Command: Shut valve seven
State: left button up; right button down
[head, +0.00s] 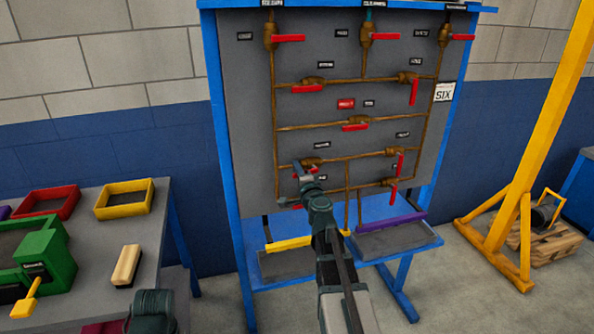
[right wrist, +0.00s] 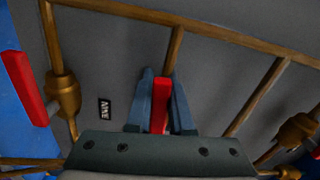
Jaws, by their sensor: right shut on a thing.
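The grey valve panel (head: 240,130) carries brass pipes and several valves with red lever handles. Its small labels are mostly too small to read, so I cannot tell which valve is seven. My right gripper (head: 304,178) is at the panel's lower left. In the right wrist view my gripper (right wrist: 160,95) is shut with its two fingers on either side of a red valve handle (right wrist: 161,106), which lies lengthwise between them. In the head view the arm hides most of that handle.
Another red lever (right wrist: 28,88) and its brass valve (right wrist: 63,95) are left of my fingers in the wrist view. Below the panel, a blue shelf holds a yellow bar (head: 290,243) and a purple bar (head: 390,222). A grey workbench (head: 90,225) stands left, a yellow frame (head: 545,125) right.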

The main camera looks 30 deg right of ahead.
jog(key=d+f+n+b, duration=0.1)
jog(key=n, duration=0.3)
jog(key=d+f+n+b, duration=0.1)
jog(key=f+n, duration=0.1)
jog(key=n, duration=0.2)
jog(key=d+f+n+b, duration=0.1)
jog(key=n+b, duration=0.1)
jog(key=n, duration=0.2)
jog(key=shift+s+d+f+n, duration=0.1)
jog(key=shift+s+f+n, duration=0.05)
jog(key=shift+s+n, duration=0.2)
jog(key=shift+s+d+f+n, duration=0.1)
jog(key=shift+d+n, duration=0.2)
jog(key=shift+n, duration=0.35)
jog(key=shift+s+d+r+n, duration=0.1)
jog(key=shift+d+n, duration=0.15)
jog(key=shift+n, duration=0.4)
jog(key=shift+s+d+f+n, duration=0.1)
jog(key=shift+d+n, duration=0.2)
jog(key=shift+n, duration=0.35)
jog(key=c, duration=0.8)
grip_release()
